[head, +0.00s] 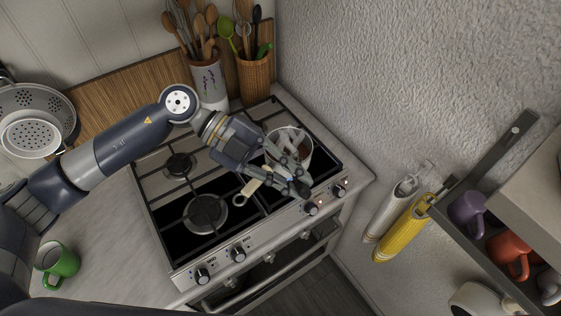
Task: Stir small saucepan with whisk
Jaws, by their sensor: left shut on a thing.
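The small saucepan (307,139) stands on the right rear part of the stove, with brownish content partly visible inside. A pale handle with a looped end (245,190) sticks out to its lower left. My left gripper (290,176) is over the near side of the saucepan and hides part of it. It is shut on a slim, pale thing, seemingly the whisk, mostly covered by the fingers. Whether its wires touch the content I cannot tell. My right gripper is not in view.
The stove (160,205) has bare burners to the left and knobs along its front. A white utensil crock (208,82) and a wooden one (254,78) stand behind. A green mug (62,264) is on the left counter. Colanders hang at the left; a mug shelf is at the right.

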